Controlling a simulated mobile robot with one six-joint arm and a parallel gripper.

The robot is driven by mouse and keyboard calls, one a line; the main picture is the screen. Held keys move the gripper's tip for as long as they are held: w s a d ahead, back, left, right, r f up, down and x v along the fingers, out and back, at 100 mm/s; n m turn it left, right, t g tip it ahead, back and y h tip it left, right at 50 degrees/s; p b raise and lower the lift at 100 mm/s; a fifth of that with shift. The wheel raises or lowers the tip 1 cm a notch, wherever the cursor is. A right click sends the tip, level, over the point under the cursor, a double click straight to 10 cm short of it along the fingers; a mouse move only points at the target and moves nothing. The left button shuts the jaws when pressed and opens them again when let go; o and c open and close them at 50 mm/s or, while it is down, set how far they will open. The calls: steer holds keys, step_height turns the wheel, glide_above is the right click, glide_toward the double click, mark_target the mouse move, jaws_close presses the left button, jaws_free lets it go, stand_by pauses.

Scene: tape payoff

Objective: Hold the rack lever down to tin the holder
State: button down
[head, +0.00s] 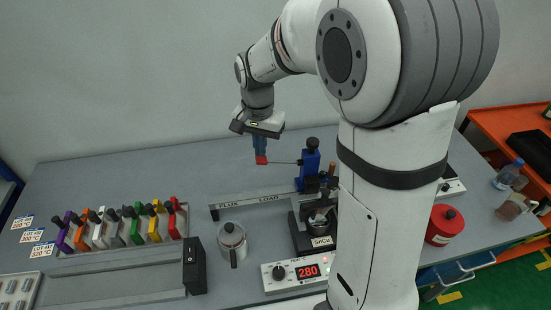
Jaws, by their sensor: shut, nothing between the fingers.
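A blue rack stand (309,172) with a black knob on top stands at the table's middle right. A thin lever rod (285,163) runs left from it, roughly level, to a red end (261,160). My gripper (260,149) is shut and empty, fingers pointing down, directly over the red end. They look touching, but I cannot tell contact for sure. Below the stand is a dark solder pot labelled SnCu (320,242). Something dark and metallic hangs at its mouth; whether it is the holder, and how deep, I cannot tell. My arm partly covers that area.
A rail marked FLUX and LOAD (242,200) lies left of the stand. A control box (296,274) reads 280. A lidded metal can (232,245), a black box (194,268) and a rack of coloured holders stand left. A red canister (445,226) is right. The back left table is clear.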

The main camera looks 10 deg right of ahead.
mark_target(261, 160)
steer(key=shift+f, duration=0.1)
steer(key=shift+f+b, duration=2.5)
steer(key=shift+f, duration=0.8)
steer(key=shift+s+d+f+b, duration=0.1)
steer(key=shift+s+f+b, duration=0.2)
steer(key=shift+f+b, duration=0.15)
steer(key=shift+s+f+b, duration=0.25)
steer(key=shift+f+b, duration=0.1)
steer(key=shift+f, duration=0.3)
stand_by(0.3)
stand_by(0.7)
steer(key=shift+w+r+p, duration=0.25)
steer(key=shift+r+p, duration=0.4)
steer(key=shift+r, duration=0.15)
steer(key=shift+w+r+p, duration=0.25)
steer(key=shift+r+p, duration=0.35)
steer(key=shift+r, duration=0.15)
steer(key=shift+r+p, duration=2)
steer(key=shift+r, duration=1.05)
